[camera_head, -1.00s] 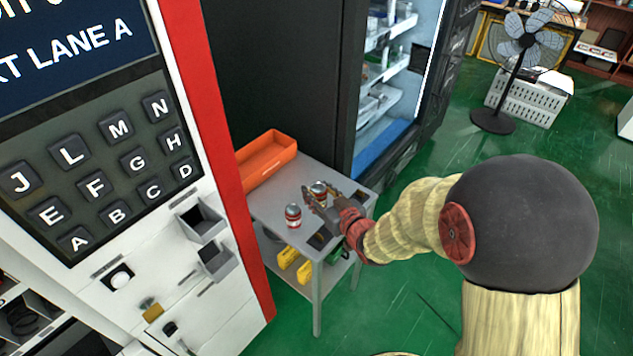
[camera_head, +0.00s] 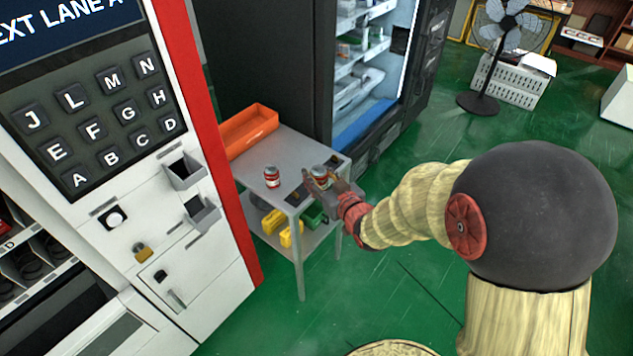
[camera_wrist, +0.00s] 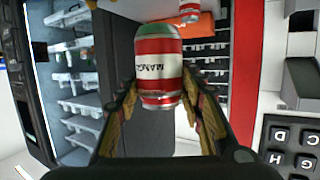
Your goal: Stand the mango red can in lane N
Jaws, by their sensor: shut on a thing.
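The mango red can (camera_wrist: 160,65), red with a white band lettered MANGO, is between the fingers of my gripper (camera_wrist: 160,105) in the wrist view. In the head view my gripper (camera_head: 322,180) is shut on this can (camera_head: 319,171) at the right side of the grey cart's top; I cannot tell whether it is lifted clear. A second red and white can (camera_head: 272,177) stands on the cart to the left, and a can also shows at the top of the wrist view (camera_wrist: 190,11). The vending machine's N key (camera_head: 147,65) is at the keypad's upper right. Lane N is not identifiable.
The grey cart (camera_head: 288,152) carries an orange bin (camera_head: 248,130) at the back. Yellow and green items lie on its lower shelf. The white machine (camera_head: 150,225) stands left, with lanes partly visible at the lower left. An open-front black cabinet (camera_head: 280,60) stands behind.

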